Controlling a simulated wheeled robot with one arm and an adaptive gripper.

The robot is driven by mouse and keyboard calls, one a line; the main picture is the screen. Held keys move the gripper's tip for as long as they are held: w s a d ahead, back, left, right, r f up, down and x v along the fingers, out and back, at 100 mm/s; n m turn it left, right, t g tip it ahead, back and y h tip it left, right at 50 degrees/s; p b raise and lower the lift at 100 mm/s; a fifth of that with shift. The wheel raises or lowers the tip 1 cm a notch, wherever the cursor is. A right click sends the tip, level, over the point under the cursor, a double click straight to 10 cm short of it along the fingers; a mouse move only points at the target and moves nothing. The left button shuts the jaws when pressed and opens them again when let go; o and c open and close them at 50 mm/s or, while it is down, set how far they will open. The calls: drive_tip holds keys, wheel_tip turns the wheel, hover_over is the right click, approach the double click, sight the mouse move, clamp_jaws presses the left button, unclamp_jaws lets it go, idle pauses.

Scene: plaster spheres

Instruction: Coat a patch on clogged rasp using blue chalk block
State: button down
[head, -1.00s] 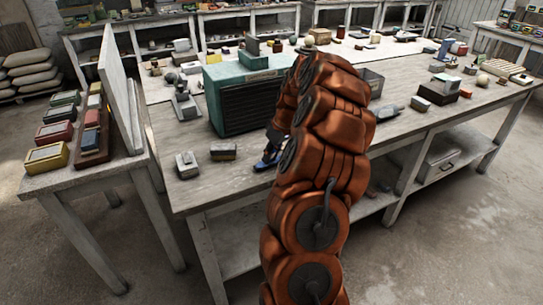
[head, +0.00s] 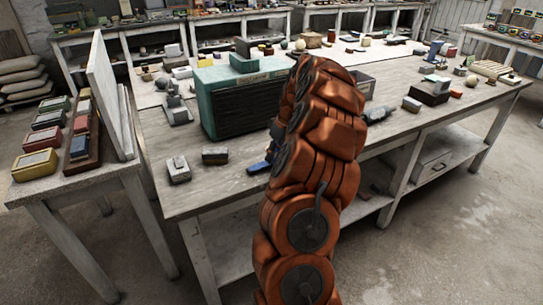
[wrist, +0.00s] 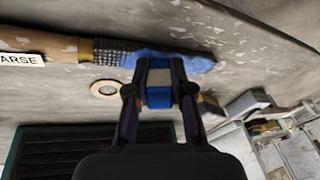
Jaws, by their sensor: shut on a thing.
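In the wrist view my gripper (wrist: 159,92) is shut on the blue chalk block (wrist: 160,99), which has a pale band around it. The rasp (wrist: 107,50) lies on the worn bench top just beyond the block. It has a wooden handle at left, a brass-coloured collar and a grey toothed part. Its right part is covered in blue. The block overlaps the rasp's edge in this view; I cannot tell whether they touch. In the head view my arm hides the gripper and most of the rasp; a blue piece (head: 259,168) shows left of the arm.
A tan ring (wrist: 105,88) lies near the rasp. A teal cabinet (head: 208,100) with a dark front stands on the bench (head: 228,181). A side table (head: 65,187) with coloured boxes stands at far left.

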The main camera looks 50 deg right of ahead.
sight(260, 166)
drive_tip(key=shift+w+a+b, duration=0.3)
drive_tip(key=shift+a, duration=0.6)
drive_tip(key=shift+w+a+f+b, duration=0.1)
drive_tip(key=shift+w+a+b, duration=0.1)
drive_tip(key=shift+a, duration=0.3)
drive_tip(key=shift+w+a+f+b, duration=0.1)
drive_tip(key=shift+a+b, duration=0.05)
drive_tip(key=shift+a, duration=0.3)
drive_tip(key=shift+s+d+r+b, duration=0.1)
drive_tip(key=shift+s+d+b, duration=0.2)
drive_tip(key=shift+d, duration=0.7)
drive_tip(key=shift+s+d+r+b, duration=0.15)
drive_tip(key=shift+s+d, duration=0.15)
drive_tip(key=shift+d, duration=0.7)
drive_tip(key=shift+a, duration=0.1)
drive_tip(key=shift+w+a+r, duration=0.15)
drive_tip(key=shift+a+r, duration=0.15)
drive_tip(key=shift+a, duration=0.2)
drive_tip(key=shift+w+a+r, duration=0.15)
drive_tip(key=shift+a+r, duration=0.1)
drive_tip(key=shift+a, duration=0.2)
drive_tip(key=shift+f+b, duration=0.3)
drive_tip(key=shift+b, duration=0.15)
drive_tip(key=shift+f, duration=0.35)
